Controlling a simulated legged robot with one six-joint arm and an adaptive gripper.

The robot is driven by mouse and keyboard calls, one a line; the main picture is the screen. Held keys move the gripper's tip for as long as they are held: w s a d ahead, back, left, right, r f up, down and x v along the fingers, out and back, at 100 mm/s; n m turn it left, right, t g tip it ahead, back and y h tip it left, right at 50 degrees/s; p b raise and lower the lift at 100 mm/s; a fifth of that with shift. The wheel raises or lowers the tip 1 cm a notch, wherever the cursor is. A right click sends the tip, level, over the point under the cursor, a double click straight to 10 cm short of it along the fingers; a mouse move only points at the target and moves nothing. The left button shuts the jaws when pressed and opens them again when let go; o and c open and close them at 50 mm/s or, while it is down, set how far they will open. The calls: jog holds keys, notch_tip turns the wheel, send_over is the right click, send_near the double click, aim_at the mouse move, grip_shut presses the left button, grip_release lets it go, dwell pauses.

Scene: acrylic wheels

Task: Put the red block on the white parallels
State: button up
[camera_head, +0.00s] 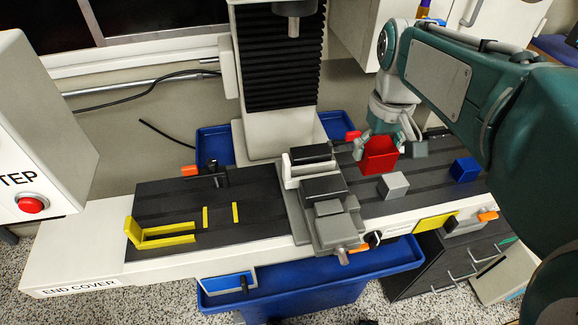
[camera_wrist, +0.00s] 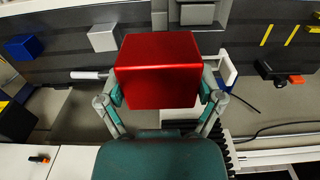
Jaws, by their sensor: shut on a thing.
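The red block (camera_head: 379,157) is between the fingers of my gripper (camera_head: 391,145), over the right part of the dark machine table. In the wrist view the red block (camera_wrist: 158,72) fills the space between both fingers of my gripper (camera_wrist: 160,92), which is shut on it. How high the block is above the table is hard to tell. The white parallels (camera_head: 297,170) show as a white piece at the vise, left of the block. In the wrist view a white piece (camera_wrist: 229,70) shows right of the block, partly hidden by it.
The grey vise (camera_head: 330,225) stands mid-table. A grey-white block (camera_head: 393,186) and a blue block (camera_head: 465,169) lie on the right of the table. A yellow angle piece (camera_head: 160,238) and small yellow strips (camera_head: 236,212) lie on the left. The machine column (camera_head: 282,70) rises behind.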

jog(key=w+a+f, duration=0.5)
jog(key=w+a, duration=0.2)
send_over(314, 159)
jog(key=s, duration=0.3)
notch_tip(314, 159, down, 5)
jog(key=shift+w+d+r, duration=0.1)
jog(key=shift+w, duration=0.05)
notch_tip(314, 159, down, 3)
jog(key=shift+r, duration=0.15)
jog(key=shift+a+f, duration=0.2)
jog(key=shift+a, duration=0.2)
jog(key=shift+d, duration=0.1)
jog(key=o, duration=1.1)
jog(key=shift+f, duration=0.1)
jog(key=shift+c, duration=0.2)
jog(key=shift+d, duration=0.15)
